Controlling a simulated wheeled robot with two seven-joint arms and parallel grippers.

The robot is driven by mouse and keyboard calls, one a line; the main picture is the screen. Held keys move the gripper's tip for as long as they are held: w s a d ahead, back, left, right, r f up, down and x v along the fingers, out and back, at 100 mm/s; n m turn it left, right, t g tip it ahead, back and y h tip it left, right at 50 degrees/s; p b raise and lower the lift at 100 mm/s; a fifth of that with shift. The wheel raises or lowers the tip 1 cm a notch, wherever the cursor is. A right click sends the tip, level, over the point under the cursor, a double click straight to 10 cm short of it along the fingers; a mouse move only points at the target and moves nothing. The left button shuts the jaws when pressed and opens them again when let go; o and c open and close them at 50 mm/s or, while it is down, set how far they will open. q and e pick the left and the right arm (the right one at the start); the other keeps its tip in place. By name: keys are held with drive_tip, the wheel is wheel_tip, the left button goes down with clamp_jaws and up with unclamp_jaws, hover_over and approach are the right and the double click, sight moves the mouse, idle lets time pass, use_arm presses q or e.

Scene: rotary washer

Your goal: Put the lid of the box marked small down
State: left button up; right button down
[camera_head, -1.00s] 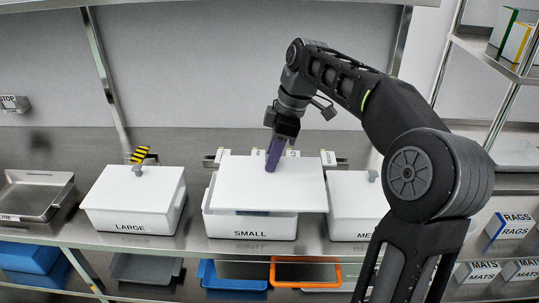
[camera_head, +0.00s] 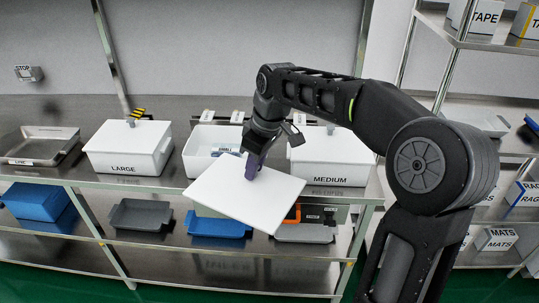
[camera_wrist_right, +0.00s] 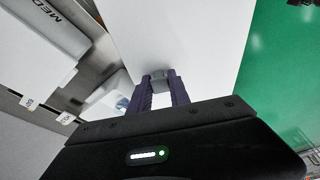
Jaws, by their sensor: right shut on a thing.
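The white lid (camera_head: 235,200) is off the small box and hangs tilted in front of the bench. My right gripper (camera_head: 251,172) is shut on the knob of the lid. The right wrist view shows both fingers (camera_wrist_right: 161,88) around the grey knob (camera_wrist_right: 159,74), with the lid (camera_wrist_right: 190,30) beyond. The small box (camera_head: 200,139) stands open on the bench, between the large and medium boxes. Something blue shows inside it, and the lid hides much of its front. My left gripper is not in view.
The closed large box (camera_head: 127,147) stands left and the medium box (camera_head: 330,155) right. A metal tray (camera_head: 42,146) is at the far left. The lower shelf holds blue bins (camera_head: 215,226) and grey trays. Green floor (camera_wrist_right: 283,70) lies in front.

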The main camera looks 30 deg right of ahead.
sight(213, 194)
drive_tip(key=a+f+m, duration=0.1)
drive_tip(key=a+f, duration=0.1)
drive_tip(key=a, duration=0.1)
drive_tip(key=a+f+m+h, duration=0.1)
drive_tip(key=a+f+m, duration=0.1)
drive_tip(key=a, duration=0.2)
drive_tip(key=w+a+f+m, duration=0.1)
drive_tip(key=a+f+m, duration=0.1)
drive_tip(key=a, duration=0.2)
drive_tip(key=shift+w+a+f+t, duration=0.1)
drive_tip(key=shift+a+f+t, duration=0.05)
drive_tip(key=shift+f+t, duration=0.15)
drive_tip(key=shift+a+m, duration=0.15)
drive_tip(key=shift+m, duration=0.15)
drive_tip(key=shift+w, duration=0.1)
